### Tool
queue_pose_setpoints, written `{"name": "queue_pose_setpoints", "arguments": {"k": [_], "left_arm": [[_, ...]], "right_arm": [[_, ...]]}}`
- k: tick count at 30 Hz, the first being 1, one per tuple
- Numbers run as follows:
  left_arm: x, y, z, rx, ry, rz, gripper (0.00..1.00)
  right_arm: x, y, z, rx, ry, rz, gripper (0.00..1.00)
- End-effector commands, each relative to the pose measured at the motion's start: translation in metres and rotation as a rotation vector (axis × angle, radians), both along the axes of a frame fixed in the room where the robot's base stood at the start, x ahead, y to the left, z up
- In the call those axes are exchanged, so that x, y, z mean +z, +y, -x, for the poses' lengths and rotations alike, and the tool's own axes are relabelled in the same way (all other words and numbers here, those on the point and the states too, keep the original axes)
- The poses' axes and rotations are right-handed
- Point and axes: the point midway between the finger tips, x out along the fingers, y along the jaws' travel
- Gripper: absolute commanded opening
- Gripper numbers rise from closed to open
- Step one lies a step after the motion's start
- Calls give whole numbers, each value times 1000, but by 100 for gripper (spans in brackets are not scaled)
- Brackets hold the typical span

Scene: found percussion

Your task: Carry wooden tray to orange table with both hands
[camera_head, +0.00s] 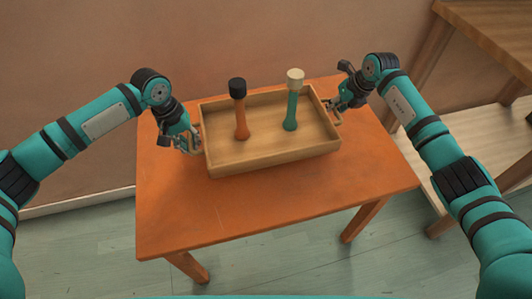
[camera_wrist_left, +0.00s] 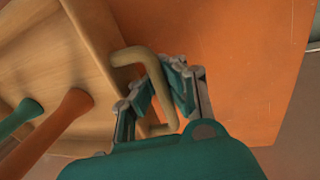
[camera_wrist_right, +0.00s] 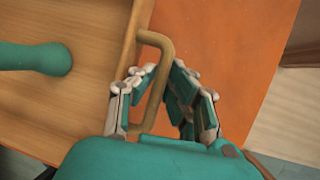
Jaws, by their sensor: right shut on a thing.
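The wooden tray (camera_head: 275,160) is over the orange table (camera_head: 290,215); I cannot tell whether it touches the top. In it stand an orange shaker with a dark top (camera_head: 240,110) and a teal one with a cream top (camera_head: 292,100). My left gripper (camera_head: 192,143) is at the tray's left handle (camera_wrist_left: 130,55), its fingers on either side of the bar; whether they grip it is unclear. My right gripper (camera_head: 335,103) is shut on the tray's right handle (camera_wrist_right: 162,60).
A wooden shelf unit (camera_head: 490,35) with a lower pale board stands at the right, close to the table. A plain wall (camera_head: 200,40) is behind. The front of the orange tabletop is bare.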

Motion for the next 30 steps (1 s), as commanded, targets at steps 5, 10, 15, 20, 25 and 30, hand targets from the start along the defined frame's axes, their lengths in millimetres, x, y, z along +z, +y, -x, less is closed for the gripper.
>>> {"name": "queue_pose_setpoints", "arguments": {"k": [5,10,15,20,25,30], "left_arm": [[-5,1,-1,3,-3,-1,0],[-4,1,-1,3,-2,-2,0],[-6,1,-1,3,-2,-2,0],[-11,1,-1,3,-2,-2,0],[-21,1,-1,2,-1,-1,0],[-34,1,-1,2,-1,-1,0]], "right_arm": [[-5,-1,-1,0,-5,1,0],[-4,-1,-1,0,-5,1,0],[-5,-1,-1,0,-5,1,0],[-10,-1,-1,1,-4,2,0],[-20,-1,-1,1,-4,2,0],[-33,-1,-1,1,-4,2,0]]}}
